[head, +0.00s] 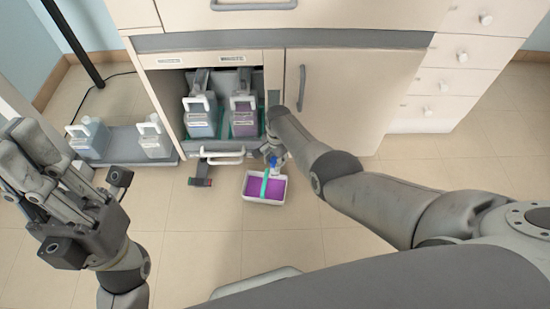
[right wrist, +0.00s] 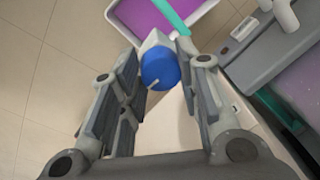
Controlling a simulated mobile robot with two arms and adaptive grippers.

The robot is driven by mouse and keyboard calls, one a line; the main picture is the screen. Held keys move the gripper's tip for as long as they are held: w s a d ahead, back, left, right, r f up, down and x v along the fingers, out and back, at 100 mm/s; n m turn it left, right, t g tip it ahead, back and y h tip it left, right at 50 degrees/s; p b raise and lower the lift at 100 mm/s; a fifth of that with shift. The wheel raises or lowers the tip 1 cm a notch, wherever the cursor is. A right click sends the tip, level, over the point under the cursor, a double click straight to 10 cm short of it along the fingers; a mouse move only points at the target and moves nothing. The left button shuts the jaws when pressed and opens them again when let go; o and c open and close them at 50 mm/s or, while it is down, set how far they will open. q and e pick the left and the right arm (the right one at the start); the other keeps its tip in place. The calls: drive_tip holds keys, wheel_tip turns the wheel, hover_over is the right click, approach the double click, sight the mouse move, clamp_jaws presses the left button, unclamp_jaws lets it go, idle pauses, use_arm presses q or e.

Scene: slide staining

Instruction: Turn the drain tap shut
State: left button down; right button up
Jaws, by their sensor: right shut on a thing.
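The blue drain tap (right wrist: 160,68) shows between the two fingers of my right gripper (right wrist: 158,58) in the right wrist view. The fingers are shut on it. A small pale lever or pin sticks out of the knob. In the head view, the tap (head: 273,160) is a small blue spot at my right gripper (head: 270,153), low in front of the cabinet. A white tray (head: 249,196) of purple liquid, crossed by a teal strip, lies on the floor just below it; it also shows in the right wrist view (right wrist: 211,22). My left gripper (head: 28,160) is empty with fingers apart.
Two jugs, one bluish (head: 200,122) and one purple (head: 243,122), stand in the open cabinet bay. More jugs stand on a low grey platform (head: 125,146) at left. A closed cabinet door (head: 345,105) is beside my right arm. The floor (head: 200,235) in front is mostly clear.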

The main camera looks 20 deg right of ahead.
drive_tip(key=shift+a+n, duration=0.1)
drive_tip(key=shift+n, duration=0.5)
drive_tip(key=o, duration=1)
drive_tip(key=shift+o, duration=0.2)
drive_tip(key=shift+r, duration=0.1)
drive_tip(key=shift+r, duration=0.75)
wheel_tip(320, 180, up, 10)
drive_tip(key=shift+s+d+r, duration=0.15)
drive_tip(key=shift+s+d, duration=0.1)
drive_tip(key=shift+s, duration=0.05)
